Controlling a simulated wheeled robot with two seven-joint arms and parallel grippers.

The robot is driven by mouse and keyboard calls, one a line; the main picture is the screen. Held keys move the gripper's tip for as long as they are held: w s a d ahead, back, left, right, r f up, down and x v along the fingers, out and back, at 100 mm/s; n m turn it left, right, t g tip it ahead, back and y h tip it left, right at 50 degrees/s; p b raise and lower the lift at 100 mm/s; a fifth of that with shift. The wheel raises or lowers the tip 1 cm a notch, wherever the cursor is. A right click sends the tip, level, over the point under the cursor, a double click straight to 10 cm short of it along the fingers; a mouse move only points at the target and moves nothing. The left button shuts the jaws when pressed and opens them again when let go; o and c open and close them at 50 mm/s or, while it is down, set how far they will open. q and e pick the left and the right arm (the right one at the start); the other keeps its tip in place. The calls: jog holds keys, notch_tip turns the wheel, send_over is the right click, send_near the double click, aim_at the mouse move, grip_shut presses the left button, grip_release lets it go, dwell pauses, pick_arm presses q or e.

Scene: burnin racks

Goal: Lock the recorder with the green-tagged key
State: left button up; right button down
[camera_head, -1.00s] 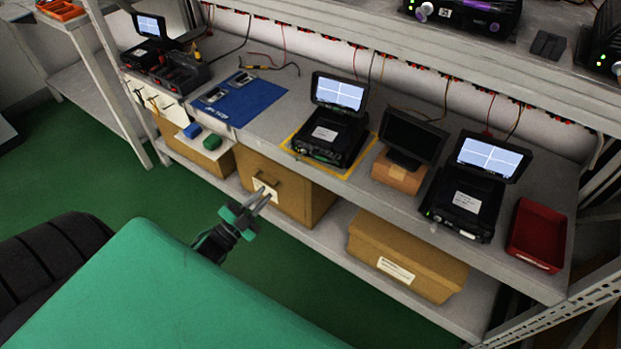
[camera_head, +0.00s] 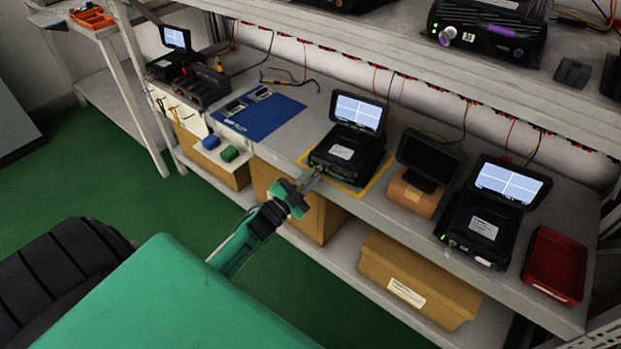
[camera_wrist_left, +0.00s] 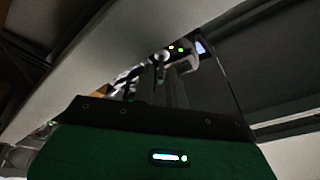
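The recorder (camera_head: 343,158) with a raised lit screen stands inside a yellow outline on the bench. My left gripper (camera_head: 314,179) is at its front left edge; the small fingers do not show clearly whether they are open or shut. In the left wrist view small red and green lights (camera_wrist_left: 176,48) and a pale hooked part show ahead of the gripper, dark and blurred. A green block-like thing (camera_head: 229,153) and a blue one (camera_head: 210,142) lie at the left, below the bench top. I cannot make out a green-tagged key for certain. My right gripper is not in view.
A blue mat (camera_head: 262,118) lies left of the recorder. To its right are a dark screen (camera_head: 430,160) on a cardboard block, another recorder (camera_head: 482,222) and a red tray (camera_head: 555,265). A cardboard box (camera_head: 420,280) sits on the lower shelf. An upper shelf overhangs the bench.

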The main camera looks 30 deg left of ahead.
pick_arm(q)
jog(key=shift+w, duration=0.1)
jog(key=shift+c, duration=0.4)
grip_shut()
